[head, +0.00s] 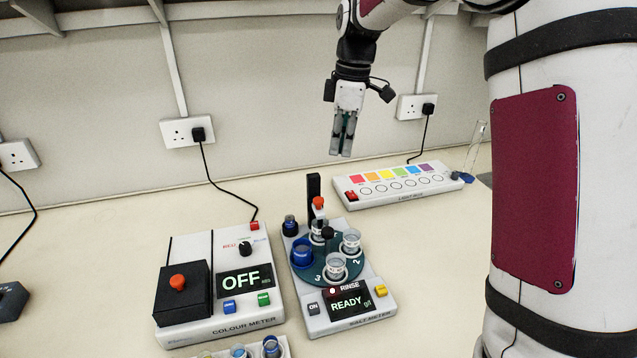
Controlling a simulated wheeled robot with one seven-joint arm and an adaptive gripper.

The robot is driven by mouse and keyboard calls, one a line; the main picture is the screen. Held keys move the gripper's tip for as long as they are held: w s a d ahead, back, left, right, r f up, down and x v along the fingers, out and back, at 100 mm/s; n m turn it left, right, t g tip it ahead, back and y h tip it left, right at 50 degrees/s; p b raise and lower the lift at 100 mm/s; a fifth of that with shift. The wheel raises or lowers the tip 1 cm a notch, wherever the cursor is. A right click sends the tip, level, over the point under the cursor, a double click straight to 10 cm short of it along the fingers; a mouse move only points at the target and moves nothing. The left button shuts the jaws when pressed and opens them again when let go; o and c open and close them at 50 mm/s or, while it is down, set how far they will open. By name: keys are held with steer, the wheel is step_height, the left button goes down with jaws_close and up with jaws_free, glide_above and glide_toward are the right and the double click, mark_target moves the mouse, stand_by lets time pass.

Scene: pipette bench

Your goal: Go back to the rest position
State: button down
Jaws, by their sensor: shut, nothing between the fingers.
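My gripper (343,133) hangs from my arm at the top centre in the head view, pointing down. It is shut and empty. It is above the back of the bench (110,258), apart from everything on it. The salt meter (344,325) stands below it, with its display reading READY. Its round turntable carries several small cups, and a dark post with a red tip stands at its back.
The colour meter (235,325) stands left of the salt meter, its display reading OFF. A light box (400,186) with coloured squares lies at the back right, near a glass cylinder (474,148). A partly cut-off rack with vials is at the front edge. The bench's left is mostly clear.

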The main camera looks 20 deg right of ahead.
steer(key=shift+r, duration=0.7)
steer(key=s+a+r+m+t, duration=0.1)
steer(key=s+r+m, duration=0.15)
steer(key=s, duration=0.45)
steer(key=s+a+r+m+t+h, duration=0.1)
steer(key=s+m, duration=0.3)
steer(key=s, duration=0.4)
steer(key=s+a+r+m+t, duration=0.1)
steer(key=s+r+m, duration=0.15)
steer(key=s, duration=0.45)
steer(key=s+f+m+t, duration=0.1)
steer(key=s+f+m, duration=0.3)
steer(key=s, duration=0.5)
steer(key=shift+m+t, duration=0.4)
steer(key=shift+d, duration=0.1)
stand_by(1.0)
